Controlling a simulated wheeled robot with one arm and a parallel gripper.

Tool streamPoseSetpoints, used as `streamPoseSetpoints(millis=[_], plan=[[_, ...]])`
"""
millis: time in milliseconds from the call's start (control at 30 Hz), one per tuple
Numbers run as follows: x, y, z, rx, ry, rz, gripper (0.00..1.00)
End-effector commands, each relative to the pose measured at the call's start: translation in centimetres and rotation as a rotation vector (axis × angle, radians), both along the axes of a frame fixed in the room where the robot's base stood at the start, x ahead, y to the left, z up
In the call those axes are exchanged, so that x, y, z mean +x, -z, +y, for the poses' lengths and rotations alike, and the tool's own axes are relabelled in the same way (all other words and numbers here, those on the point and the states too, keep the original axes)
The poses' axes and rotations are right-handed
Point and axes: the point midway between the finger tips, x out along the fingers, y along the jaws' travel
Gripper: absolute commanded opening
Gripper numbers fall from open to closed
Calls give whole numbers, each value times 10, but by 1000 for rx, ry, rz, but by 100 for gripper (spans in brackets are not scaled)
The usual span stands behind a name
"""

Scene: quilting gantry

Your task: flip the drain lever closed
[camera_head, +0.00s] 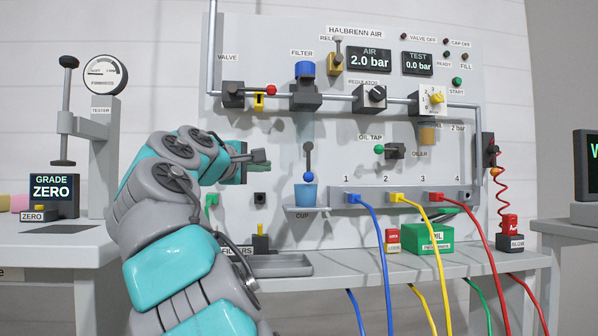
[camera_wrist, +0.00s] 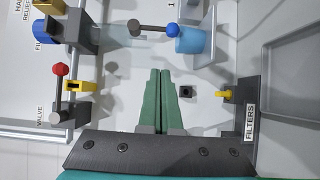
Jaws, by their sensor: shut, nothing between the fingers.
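The drain lever (camera_head: 308,160) is a short grey rod with a blue ball at its end, mounted on the panel below the filter (camera_head: 305,90). It hangs down, with the ball just over the light blue cup (camera_head: 306,196). In the wrist view, which is turned sideways, the drain lever (camera_wrist: 153,29) shows above my fingertips, its ball beside the cup (camera_wrist: 190,40). My gripper (camera_head: 264,156) is shut and empty, in front of the panel to the left of the lever and apart from it. Its green fingers (camera_wrist: 160,72) lie together in the wrist view.
The valve (camera_head: 233,95) with a red ball and yellow tag is up left. The oil tap (camera_head: 388,150) with a green ball is right of the lever. The cup stands on a small shelf. Blue, yellow and red hoses hang from the manifold (camera_head: 400,195). A grey tray (camera_head: 285,265) lies below.

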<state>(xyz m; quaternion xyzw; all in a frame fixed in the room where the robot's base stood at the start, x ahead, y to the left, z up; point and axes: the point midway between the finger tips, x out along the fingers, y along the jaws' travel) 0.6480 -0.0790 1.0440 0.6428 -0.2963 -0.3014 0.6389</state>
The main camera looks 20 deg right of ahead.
Motion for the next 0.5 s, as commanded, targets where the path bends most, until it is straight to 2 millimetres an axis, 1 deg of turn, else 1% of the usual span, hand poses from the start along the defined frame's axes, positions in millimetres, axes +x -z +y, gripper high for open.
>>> streamPoseSetpoints(millis=[200,500], plan=[[0,-3,3,-10,-4,-6,0],[3,-2,0,-8,-5,-5,0]])
